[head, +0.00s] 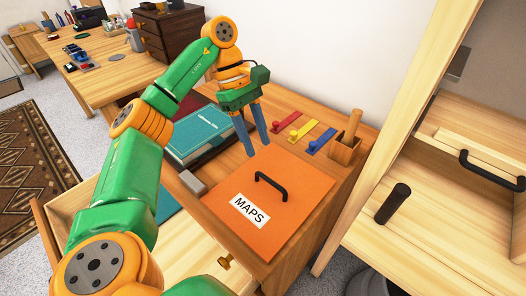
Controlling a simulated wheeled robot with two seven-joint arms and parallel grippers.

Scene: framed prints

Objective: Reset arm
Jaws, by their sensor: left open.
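My left arm comes in from the lower left in green and orange. Its left gripper (257,147) points down over the desk with its two blue-grey fingers apart, and nothing shows between them. It hangs just behind an orange panel (292,222) with a black handle and a white "MAPS" label. I cannot tell whether the fingertips touch the surface. A teal book (198,138) lies to the left of the gripper, partly hidden by my arm. My right gripper is not in view.
Red, yellow and blue hooked pieces (285,128) and a wooden holder (345,148) lie right of the gripper. A grey block (192,182) lies left of the orange panel. An open drawer (190,252) juts out in front. A wooden cabinet (440,215) stands at right.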

